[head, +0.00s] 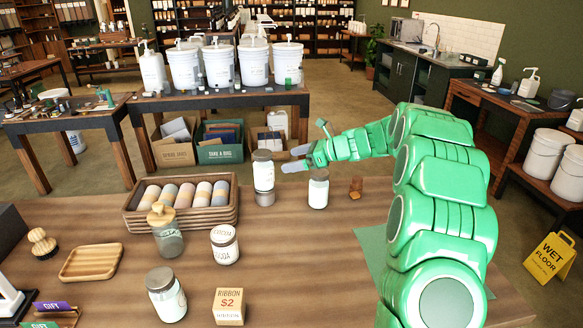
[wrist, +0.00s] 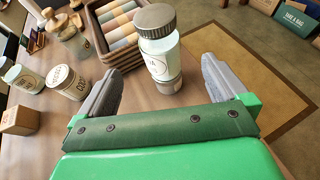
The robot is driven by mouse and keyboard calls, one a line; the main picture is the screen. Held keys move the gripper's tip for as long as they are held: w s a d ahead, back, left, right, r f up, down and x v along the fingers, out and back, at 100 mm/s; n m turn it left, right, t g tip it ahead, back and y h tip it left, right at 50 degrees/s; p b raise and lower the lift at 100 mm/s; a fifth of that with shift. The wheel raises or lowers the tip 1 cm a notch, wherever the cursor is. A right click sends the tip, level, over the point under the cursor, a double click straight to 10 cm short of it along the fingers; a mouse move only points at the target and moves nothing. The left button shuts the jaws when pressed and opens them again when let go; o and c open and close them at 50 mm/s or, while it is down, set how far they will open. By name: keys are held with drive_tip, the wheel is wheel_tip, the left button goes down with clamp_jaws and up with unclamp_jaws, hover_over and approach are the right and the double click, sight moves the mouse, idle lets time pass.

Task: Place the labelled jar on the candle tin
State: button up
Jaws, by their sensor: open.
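A glass jar with a grey lid and a pale label (head: 263,172) stands upright on top of the candle tin (head: 265,198), right of the tray stack. The wrist view shows the same jar (wrist: 159,45) resting on the tin (wrist: 172,85), which is partly hidden below it. My gripper (head: 287,160) is open and empty, just right of the jar in the head view. In the wrist view my gripper (wrist: 160,68) has its fingers spread to either side, with the jar ahead between them and no visible contact.
Another grey-lidded jar (head: 318,190) stands right of the stack, close under my arm. A cocoa jar (head: 225,245), a wooden-lidded jar (head: 166,236), a front jar (head: 166,297) and a ribbon box (head: 229,307) stand nearer.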

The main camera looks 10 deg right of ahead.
drive_tip(key=shift+d, duration=0.15)
drive_tip(key=s+a+r+n+g+h, duration=0.1)
drive_tip(key=s+a+n+g, duration=0.2)
drive_tip(key=s, duration=0.6)
drive_tip(key=s+a+r+n+g+h, duration=0.15)
drive_tip(key=s+n, duration=0.25)
drive_tip(key=s, duration=0.5)
drive_tip(key=s+a+r+n+g+h, duration=0.15)
drive_tip(key=s+a+n, duration=0.25)
drive_tip(key=s, duration=0.5)
drive_tip(key=s+d+f+n+h, duration=0.1)
drive_tip(key=s+d+n+h, duration=0.1)
drive_tip(key=s, duration=0.8)
drive_tip(key=s+d+f+n+h, duration=0.1)
drive_tip(key=s+d+n+h, duration=0.2)
drive_tip(key=s, duration=0.8)
drive_tip(key=s+d+f+n+g+h, duration=0.1)
drive_tip(key=s+d+n+h, duration=0.2)
drive_tip(key=s+d+n, duration=0.3)
drive_tip(key=s, duration=0.4)
drive_tip(key=shift+s+d+n, duration=0.2)
drive_tip(key=shift+n, duration=0.1)
